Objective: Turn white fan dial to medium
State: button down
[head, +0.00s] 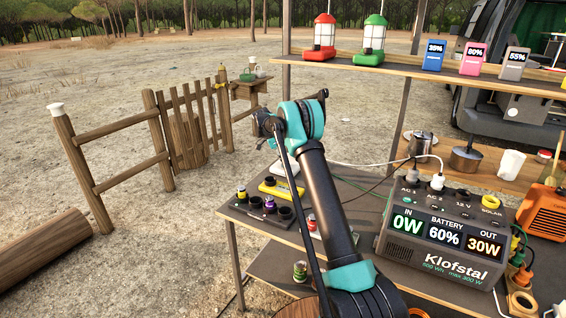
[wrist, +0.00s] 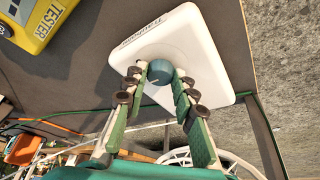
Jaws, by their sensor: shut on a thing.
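A white base (wrist: 205,40) with rounded corners and small dark lettering lies on the dark table in the wrist view. A teal round dial (wrist: 160,70) sits on it, and my gripper (wrist: 161,78) has its green fingers shut on either side of this dial. The dial's setting is not readable. A white round wire cage (wrist: 195,155) shows in part below the fingers. In the head view, the white base (head: 284,168) shows only partly beside my arm, and the dial and fingertips are hidden.
A yellow tester (wrist: 40,20) lies beside the white base; it also shows in the head view (head: 280,188). A dark tray (head: 262,208) with several small round items is in front. A Klofstal power station (head: 445,235) stands to the right. A shelf (head: 450,75) with lanterns runs above.

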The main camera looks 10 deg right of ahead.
jog(key=shift+m, duration=0.3)
jog(key=c, duration=1.2)
grip_release()
jog(key=v, duration=1.2)
jog(key=shift+w, duration=0.15)
